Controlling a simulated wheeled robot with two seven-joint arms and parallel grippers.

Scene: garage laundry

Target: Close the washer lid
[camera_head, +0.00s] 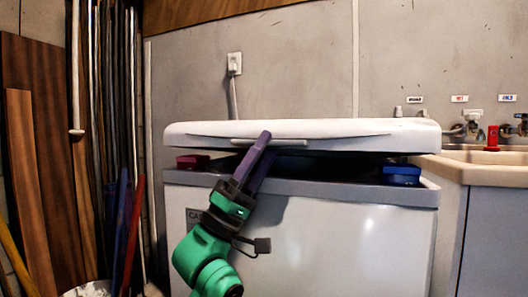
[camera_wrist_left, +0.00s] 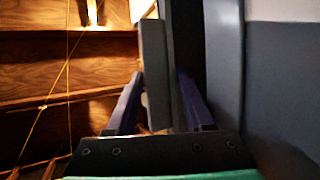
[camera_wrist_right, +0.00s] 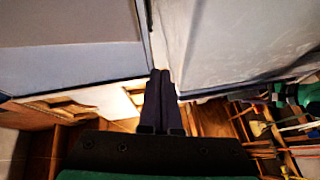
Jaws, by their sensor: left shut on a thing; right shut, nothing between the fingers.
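The white washer (camera_head: 320,235) stands in front of me. Its lid (camera_head: 350,130) is nearly level, with a dark gap between it and the washer's top rim. My left gripper (camera_head: 263,145) is at the lid's front edge, by the pale handle strip (camera_head: 285,143). In the left wrist view its fingers (camera_wrist_left: 160,78) stand apart with a grey piece (camera_wrist_left: 154,70) between them, which looks like the handle. My right gripper is outside the head view. In the right wrist view it (camera_wrist_right: 160,78) is shut and empty, low beside pale panels.
A red block (camera_head: 192,161) and a blue block (camera_head: 400,174) sit on the washer's rim at left and right, below the lid. A sink counter (camera_head: 490,158) adjoins at right. Boards and poles (camera_head: 115,120) lean at left.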

